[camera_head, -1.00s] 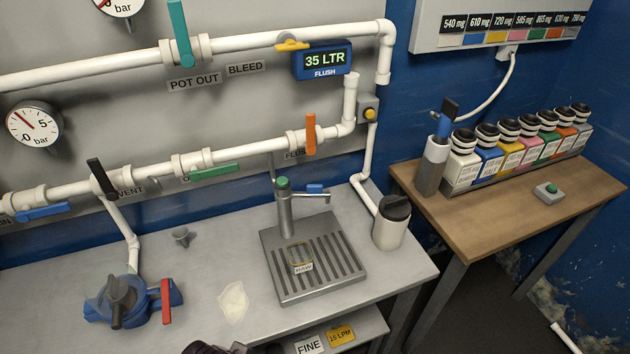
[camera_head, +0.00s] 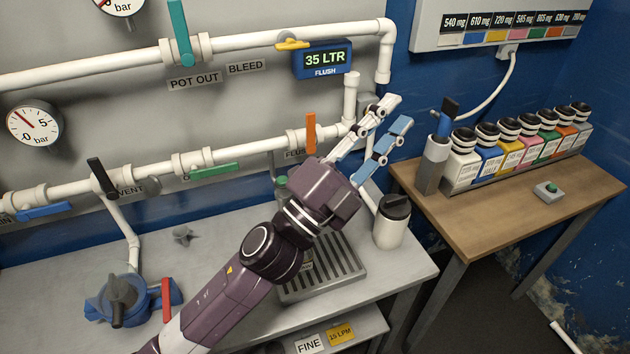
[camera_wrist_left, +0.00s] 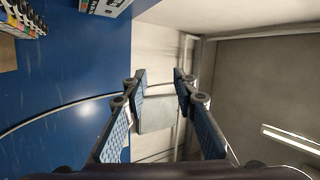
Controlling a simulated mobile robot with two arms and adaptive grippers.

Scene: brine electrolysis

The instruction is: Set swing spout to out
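The tap with the swing spout stands at the back of the grey drip tray (camera_head: 350,284) in the head view. Only part of its green-capped post (camera_head: 281,183) shows. The spout itself is hidden behind my left arm and gripper, so I cannot tell its angle now. My left gripper (camera_head: 394,112) is raised above and to the right of the tap, fingers pointing up and right. Its fingers are spread with nothing held. In the left wrist view the open fingers (camera_wrist_left: 160,82) point toward a wall and ceiling. My right gripper is not in view.
White wall pipes with an orange-handled valve (camera_head: 311,132) run behind my gripper. A lidded white container (camera_head: 392,222) stands right of the drip tray. A wooden table (camera_head: 490,220) with several bottles is farther right. A blue pump-like device (camera_head: 128,300) sits at the left.

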